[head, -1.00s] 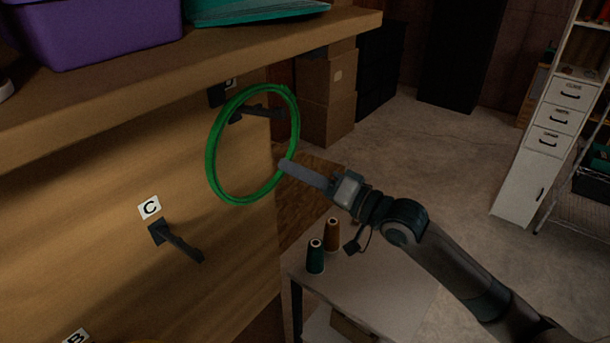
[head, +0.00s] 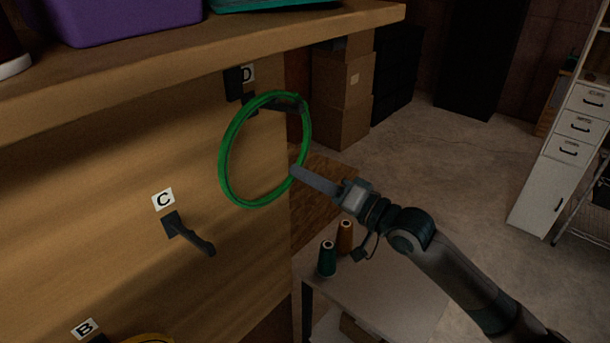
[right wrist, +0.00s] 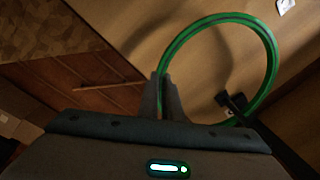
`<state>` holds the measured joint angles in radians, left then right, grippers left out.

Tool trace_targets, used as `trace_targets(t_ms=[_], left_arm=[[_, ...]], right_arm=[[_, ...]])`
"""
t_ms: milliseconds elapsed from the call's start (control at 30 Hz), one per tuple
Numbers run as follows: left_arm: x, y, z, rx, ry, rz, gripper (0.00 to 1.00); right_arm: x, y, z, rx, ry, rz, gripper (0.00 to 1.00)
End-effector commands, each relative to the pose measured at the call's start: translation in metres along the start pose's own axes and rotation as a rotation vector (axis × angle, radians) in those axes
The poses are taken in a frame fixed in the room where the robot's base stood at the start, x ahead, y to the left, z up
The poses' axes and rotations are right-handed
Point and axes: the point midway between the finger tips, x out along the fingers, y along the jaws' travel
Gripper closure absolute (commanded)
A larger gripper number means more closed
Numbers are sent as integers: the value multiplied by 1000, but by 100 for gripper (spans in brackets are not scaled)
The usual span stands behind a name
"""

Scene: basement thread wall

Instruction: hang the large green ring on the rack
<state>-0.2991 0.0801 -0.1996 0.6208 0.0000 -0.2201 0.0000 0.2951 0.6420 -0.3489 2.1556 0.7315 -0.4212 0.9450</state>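The large green ring (head: 228,150) hangs upright beside the wooden wall panel in the head view. My right gripper (head: 298,172) is shut on its lower right side. The right wrist view shows the ring (right wrist: 270,62) running between the fingers (right wrist: 166,95). The dark peg at label D (head: 285,106) lies just under the ring's top edge, its tip close to the ring's upper right. The wrist view shows the peg (right wrist: 236,104) crossing the ring's lower right part. Whether the ring rests on the peg I cannot tell. My left gripper is out of view.
A peg at label C (head: 190,234) juts out lower left, and label B (head: 86,328) is below it. A wooden shelf (head: 200,52) with a purple bin (head: 125,20) overhangs the panel. A small table (head: 385,300) holds a green spool (head: 327,259) and a brown spool (head: 345,237).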

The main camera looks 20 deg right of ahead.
Motion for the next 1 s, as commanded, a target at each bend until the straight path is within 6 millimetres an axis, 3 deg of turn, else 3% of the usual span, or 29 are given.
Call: trace_targets(t_ms=[167, 300, 500, 533, 1000], left_arm=[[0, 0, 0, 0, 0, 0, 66], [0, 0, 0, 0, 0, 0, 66], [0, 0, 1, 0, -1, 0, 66], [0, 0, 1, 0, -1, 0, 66], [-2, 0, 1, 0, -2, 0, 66]], right_arm=[[0, 0, 0, 0, 0, 0, 100], [0, 0, 0, 0, 0, 0, 73], [0, 0, 0, 0, 0, 0, 73], [0, 0, 0, 0, 0, 0, 66], [-8, 0, 0, 0, -1, 2, 66]])
